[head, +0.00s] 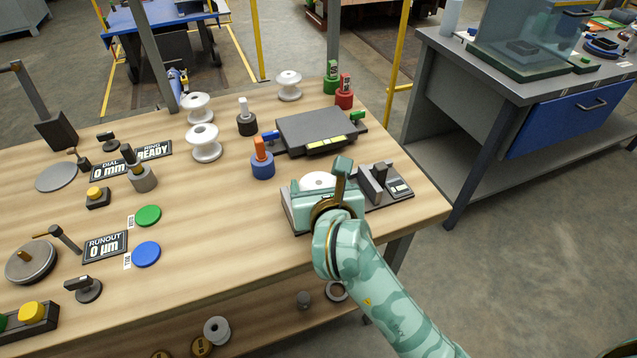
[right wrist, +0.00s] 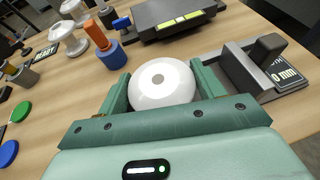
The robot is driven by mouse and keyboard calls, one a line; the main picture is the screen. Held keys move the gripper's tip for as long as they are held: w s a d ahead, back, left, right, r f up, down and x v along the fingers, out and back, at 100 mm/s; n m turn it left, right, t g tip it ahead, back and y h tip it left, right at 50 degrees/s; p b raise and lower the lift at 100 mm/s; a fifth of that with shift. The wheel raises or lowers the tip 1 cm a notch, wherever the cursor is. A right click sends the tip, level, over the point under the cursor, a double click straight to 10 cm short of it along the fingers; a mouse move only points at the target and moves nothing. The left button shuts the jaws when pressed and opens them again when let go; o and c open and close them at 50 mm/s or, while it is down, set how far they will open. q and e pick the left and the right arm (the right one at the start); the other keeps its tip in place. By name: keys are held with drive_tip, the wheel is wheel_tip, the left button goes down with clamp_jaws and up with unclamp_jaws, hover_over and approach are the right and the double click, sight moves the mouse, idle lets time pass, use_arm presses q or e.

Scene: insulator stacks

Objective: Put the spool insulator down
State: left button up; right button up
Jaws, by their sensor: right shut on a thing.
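A white spool insulator (right wrist: 163,84) sits between the two fingers of my right gripper (right wrist: 165,88), which is shut on it. In the head view only the top of this spool (head: 318,180) shows above my green gripper (head: 318,186). It is over the grey measuring fixture (head: 402,190) at the table's front right; whether its underside touches the fixture is hidden. Three more white spools stand apart near the back: one at the rear (head: 289,85), one at left (head: 196,107) and one nearer (head: 205,143). My left gripper is not in view.
A dark flat plate device (head: 312,130) with blue and green handles lies just behind my gripper. A blue-and-orange peg (head: 262,160) stands to its left. Red (head: 344,97) and green pegs stand at the back right.

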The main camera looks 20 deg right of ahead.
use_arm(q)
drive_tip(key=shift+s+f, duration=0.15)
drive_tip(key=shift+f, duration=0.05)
use_arm(e)
drive_tip(key=shift+f, duration=0.3)
drive_tip(key=o, duration=1.3)
drive_tip(key=shift+s+d, duration=0.1)
drive_tip(key=shift+c, duration=0.2)
drive_tip(key=shift+r, duration=0.2)
drive_tip(key=shift+r+p, duration=0.5)
drive_tip(key=shift+r, duration=0.25)
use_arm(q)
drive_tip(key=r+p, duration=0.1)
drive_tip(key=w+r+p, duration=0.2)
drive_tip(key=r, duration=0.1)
use_arm(e)
drive_tip(key=v, duration=1.1)
drive_tip(key=shift+s, duration=0.4)
drive_tip(key=shift+f, duration=0.1)
